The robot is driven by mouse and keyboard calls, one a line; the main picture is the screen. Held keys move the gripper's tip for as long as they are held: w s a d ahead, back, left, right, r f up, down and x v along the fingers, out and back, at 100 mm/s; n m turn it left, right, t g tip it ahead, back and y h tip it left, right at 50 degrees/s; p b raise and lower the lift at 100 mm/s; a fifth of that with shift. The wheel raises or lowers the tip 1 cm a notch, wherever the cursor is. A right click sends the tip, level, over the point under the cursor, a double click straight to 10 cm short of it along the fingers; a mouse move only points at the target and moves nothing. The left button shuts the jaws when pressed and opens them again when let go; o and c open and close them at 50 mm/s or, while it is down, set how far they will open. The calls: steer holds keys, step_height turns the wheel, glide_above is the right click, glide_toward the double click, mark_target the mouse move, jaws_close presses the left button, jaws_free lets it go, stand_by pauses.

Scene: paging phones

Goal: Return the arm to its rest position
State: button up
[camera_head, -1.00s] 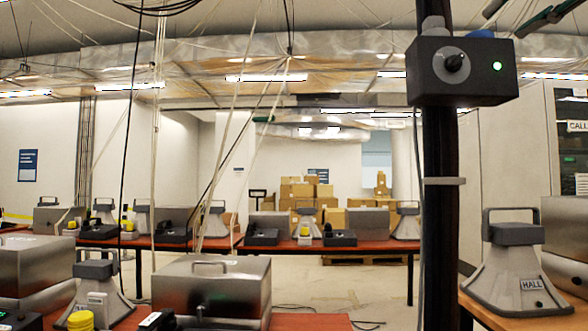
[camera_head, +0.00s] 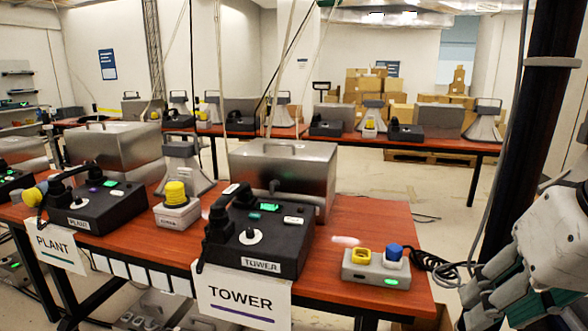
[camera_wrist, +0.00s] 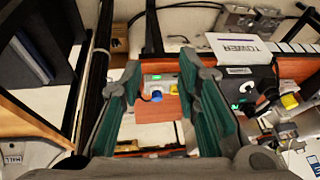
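My gripper (camera_wrist: 160,78) shows in the wrist view with its two green-padded fingers spread apart and nothing held between them. Beyond the gap is a small grey box (camera_wrist: 159,78) with a blue and a yellow button and a green light. In the head view, my white and grey arm reaches in at the lower right, with part of the green gripper (camera_head: 512,292) showing beside the table. Its fingertips are not clear there. The grey button box (camera_head: 376,270) sits on the table's right end, to the left of my arm and apart from it.
A red-brown table (camera_head: 345,222) holds the black TOWER phone (camera_head: 262,238), the PLANT phone (camera_head: 96,208), a yellow-knobbed box (camera_head: 177,212) and metal cases. A black post (camera_head: 528,130) stands close to my arm. Cartons stand at the back.

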steer(key=s+a+f+n+g, duration=0.15)
steer(key=s+f+g, duration=0.25)
steer(key=s+f, duration=0.45)
step_height(320, 180, up, 17)
steer(key=n+t+p, duration=0.1)
steer(key=t+p, duration=0.2)
steer(key=p, duration=1.3)
steer(key=shift+w+h, duration=0.3)
steer(key=shift+o, duration=0.4)
